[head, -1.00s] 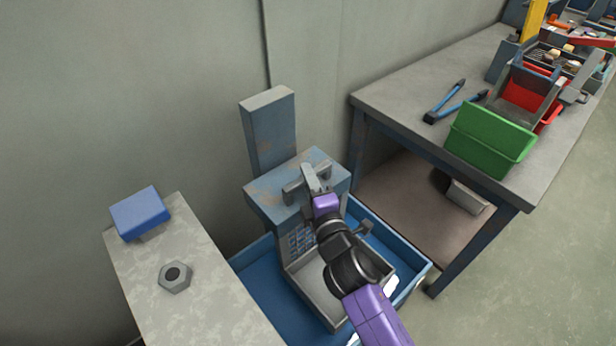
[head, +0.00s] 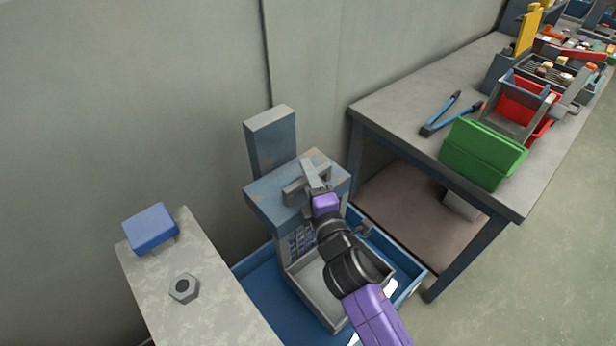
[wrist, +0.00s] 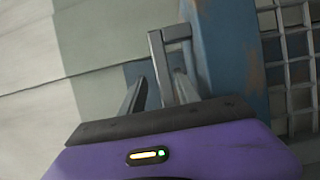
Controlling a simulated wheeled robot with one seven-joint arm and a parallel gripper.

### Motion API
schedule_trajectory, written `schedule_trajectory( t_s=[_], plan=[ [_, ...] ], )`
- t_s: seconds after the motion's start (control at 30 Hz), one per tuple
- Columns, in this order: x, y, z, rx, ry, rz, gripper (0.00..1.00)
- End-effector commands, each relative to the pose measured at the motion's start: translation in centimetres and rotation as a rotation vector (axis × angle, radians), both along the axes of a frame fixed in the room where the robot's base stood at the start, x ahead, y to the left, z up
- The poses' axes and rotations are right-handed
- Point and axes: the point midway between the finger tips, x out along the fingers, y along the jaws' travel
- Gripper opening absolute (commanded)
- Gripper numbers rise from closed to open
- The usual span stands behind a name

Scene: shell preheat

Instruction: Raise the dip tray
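The dip tray appears to be the grey open tray (head: 306,285) below a rusty blue block (head: 265,200), with a mesh panel (head: 299,243) between them. It sits low, inside a blue bin. A grey bar handle (head: 294,190) is on top of the block. My gripper (head: 313,172) is at this handle, and my arm covers part of the tray. In the wrist view, my fingers (wrist: 158,90) are apart, with the grey handle (wrist: 158,58) running down between them. A gap shows beside the left finger. I cannot tell whether either finger touches the bar.
A blue post (head: 270,145) rises behind the block. The blue bin (head: 262,290) surrounds the tray. A pale bench (head: 190,325) at the left holds a nut (head: 184,288) and a blue block. At the right, a workbench (head: 400,100) carries pliers and a green bin (head: 482,153).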

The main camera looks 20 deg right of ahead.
Motion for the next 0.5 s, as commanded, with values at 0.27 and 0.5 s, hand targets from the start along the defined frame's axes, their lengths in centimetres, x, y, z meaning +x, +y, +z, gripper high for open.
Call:
schedule_trajectory(
  t_s=[0.27,0.5],
  plan=[
    [-0.6,0.0,-0.4,-0.001,0.006,-0.001,0.38],
    [-4.2,0.3,-0.5,0.000,0.006,0.000,0.38]
  ],
)
